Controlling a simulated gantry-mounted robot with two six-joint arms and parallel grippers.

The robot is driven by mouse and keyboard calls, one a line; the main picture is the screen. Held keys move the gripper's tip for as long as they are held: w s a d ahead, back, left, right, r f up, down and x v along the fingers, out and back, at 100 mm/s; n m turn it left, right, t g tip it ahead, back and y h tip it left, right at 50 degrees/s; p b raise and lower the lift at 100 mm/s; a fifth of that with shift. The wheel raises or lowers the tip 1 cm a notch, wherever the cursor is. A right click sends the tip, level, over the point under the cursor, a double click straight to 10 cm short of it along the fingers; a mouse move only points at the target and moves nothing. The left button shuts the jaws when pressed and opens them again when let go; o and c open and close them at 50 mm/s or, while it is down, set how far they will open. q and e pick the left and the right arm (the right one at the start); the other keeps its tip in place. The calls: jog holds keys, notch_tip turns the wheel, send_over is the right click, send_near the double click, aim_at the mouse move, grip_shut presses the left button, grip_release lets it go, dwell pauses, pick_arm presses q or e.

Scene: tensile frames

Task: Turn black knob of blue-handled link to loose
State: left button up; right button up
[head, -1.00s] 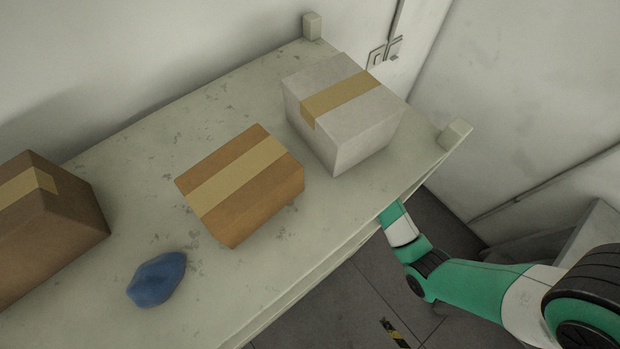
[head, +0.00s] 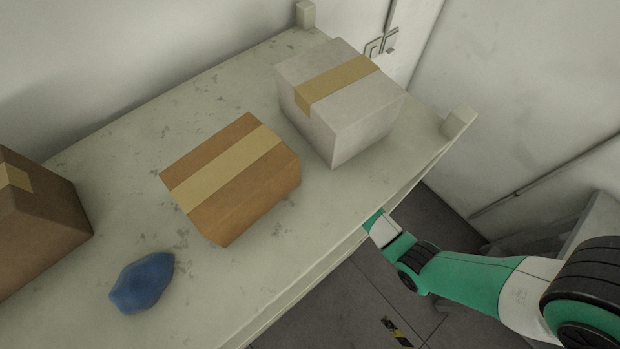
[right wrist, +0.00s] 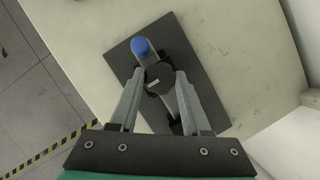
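In the right wrist view a grey link with a blue-tipped handle (right wrist: 141,47) lies over a dark rectangular plate (right wrist: 199,85). A round black knob (right wrist: 158,76) with a small light mark sits on the link. My right gripper (right wrist: 161,73) has its two fingers on either side of the knob, very close to it. I cannot tell whether they press on it. In the head view my right arm (head: 478,283) reaches in from the right toward the table's front edge, and its fingers are hidden. My left gripper is not in view.
On the table (head: 115,180) stand a brown box (head: 232,180), a white box (head: 340,105) and a darker brown box (head: 35,220) at the left. A blue lump (head: 142,282) lies near the front. Yellow-black tape (right wrist: 55,150) marks the floor.

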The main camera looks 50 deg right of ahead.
grip_shut()
